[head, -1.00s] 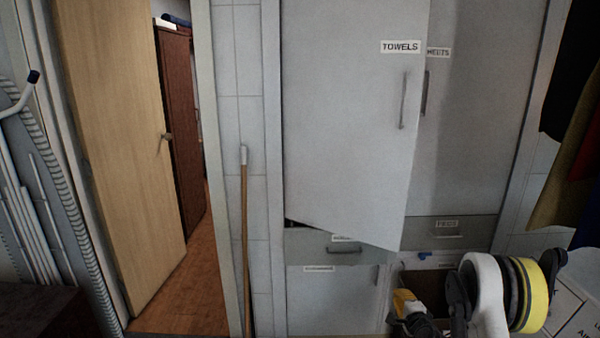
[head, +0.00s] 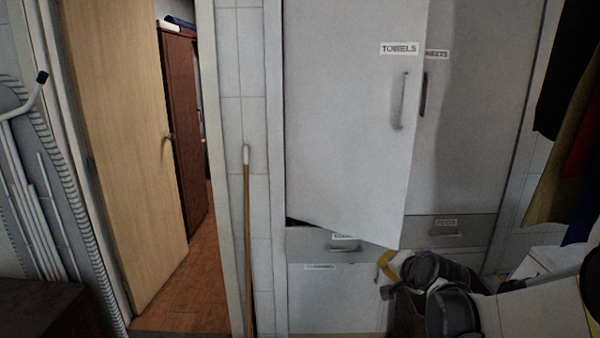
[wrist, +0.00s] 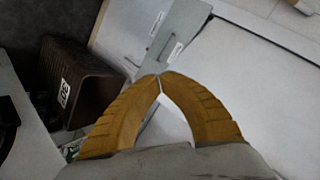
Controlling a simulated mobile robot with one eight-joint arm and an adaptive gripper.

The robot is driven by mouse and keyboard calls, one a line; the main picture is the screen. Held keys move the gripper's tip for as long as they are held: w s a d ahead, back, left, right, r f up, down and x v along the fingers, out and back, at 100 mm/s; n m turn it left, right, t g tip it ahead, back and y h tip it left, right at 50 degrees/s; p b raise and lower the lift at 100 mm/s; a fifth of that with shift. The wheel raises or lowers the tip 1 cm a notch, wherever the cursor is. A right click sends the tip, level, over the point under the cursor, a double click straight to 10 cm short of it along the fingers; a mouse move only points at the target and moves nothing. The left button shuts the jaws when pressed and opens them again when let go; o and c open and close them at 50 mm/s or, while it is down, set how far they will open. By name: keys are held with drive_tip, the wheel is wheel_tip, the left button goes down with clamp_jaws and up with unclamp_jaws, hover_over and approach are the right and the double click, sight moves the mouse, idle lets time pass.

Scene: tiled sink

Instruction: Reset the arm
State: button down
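My gripper (head: 385,265) shows at the lower right of the head view, in front of the drawers below the cabinet, with one yellow finger partly visible. In the wrist view my gripper (wrist: 160,76) has its two yellow ribbed fingers meeting at the tips. Nothing shows between them. My grey and white arm reaches in from the right edge of the head view.
The cabinet door labelled TOWELS (head: 350,120) stands ajar above my gripper. A drawer (head: 450,230) is to its right. A broom handle (head: 246,230) leans at the wall. A wooden door (head: 120,150) is open at left. The wrist view shows a dark brown box (wrist: 80,85).

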drive_tip(key=s+a+r+n+g, duration=0.1)
drive_tip(key=s+a+r+n, duration=0.15)
drive_tip(key=s, duration=0.55)
drive_tip(key=s+a+r+n+g, duration=0.1)
drive_tip(key=s+r+n, duration=0.15)
drive_tip(key=s, duration=0.55)
drive_tip(key=s+f+n+g+h, duration=0.1)
drive_tip(key=s+n, duration=0.3)
drive_tip(key=s, duration=1.1)
drive_tip(key=shift+s+f+g+h, duration=0.15)
drive_tip(key=shift+f+g+h, duration=0.15)
drive_tip(key=shift+f+g, duration=0.2)
